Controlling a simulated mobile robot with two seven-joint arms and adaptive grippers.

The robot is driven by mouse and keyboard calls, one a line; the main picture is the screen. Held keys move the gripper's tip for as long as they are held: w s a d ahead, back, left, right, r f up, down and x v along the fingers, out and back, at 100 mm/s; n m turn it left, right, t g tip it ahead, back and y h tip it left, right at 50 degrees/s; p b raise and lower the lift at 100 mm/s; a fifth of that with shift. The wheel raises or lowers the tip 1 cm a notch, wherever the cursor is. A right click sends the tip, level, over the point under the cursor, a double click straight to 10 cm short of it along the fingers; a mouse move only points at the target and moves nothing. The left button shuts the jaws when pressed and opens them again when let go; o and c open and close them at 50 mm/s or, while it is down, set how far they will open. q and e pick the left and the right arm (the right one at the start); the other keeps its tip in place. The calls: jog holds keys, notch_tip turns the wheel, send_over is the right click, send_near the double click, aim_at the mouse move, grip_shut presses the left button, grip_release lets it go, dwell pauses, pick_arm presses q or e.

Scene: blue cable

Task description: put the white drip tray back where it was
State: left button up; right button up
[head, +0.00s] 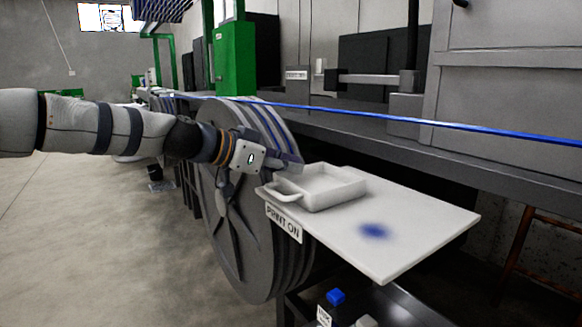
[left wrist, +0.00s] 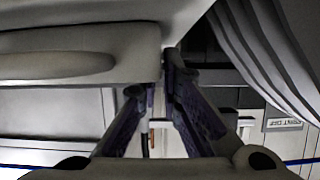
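The white drip tray (head: 336,192) is a shallow open box with a loop handle (head: 284,191) at its left end. In the head view it is at the rear left of a white board (head: 430,220). My left gripper (head: 292,163) is at the tray's far left corner, beside the handle. In the left wrist view, the gripper's two fingers (left wrist: 160,85) slant together with a narrow gap at the tips, close against the white tray (left wrist: 75,62). Whether they pinch its rim is not clear. My right gripper is not in view.
A blue stain (head: 375,231) marks the board right of the tray. A big grey reel (head: 232,215) stands below my left gripper. A blue cable (head: 400,119) runs across behind the tray. A blue-capped bottle (head: 335,297) is below the board. The board's right part is clear.

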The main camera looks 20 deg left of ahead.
pick_arm(q)
jog(key=shift+o, duration=1.1)
jog(key=shift+r, duration=0.1)
jog(key=shift+s+d+r, duration=0.1)
jog(key=shift+s+d, duration=0.05)
jog(key=v, duration=0.2)
jog(key=r+p+v, duration=0.1)
jog(key=v, duration=0.2)
jog(key=shift+r, duration=0.15)
jog(key=f+v, duration=0.1)
jog(key=v, duration=0.5)
jog(key=shift+s+a+p, duration=0.25)
jog(key=shift+a+p, duration=0.1)
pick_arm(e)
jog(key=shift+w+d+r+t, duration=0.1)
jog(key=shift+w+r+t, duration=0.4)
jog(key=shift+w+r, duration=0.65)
pick_arm(q)
jog(key=shift+r, duration=0.1)
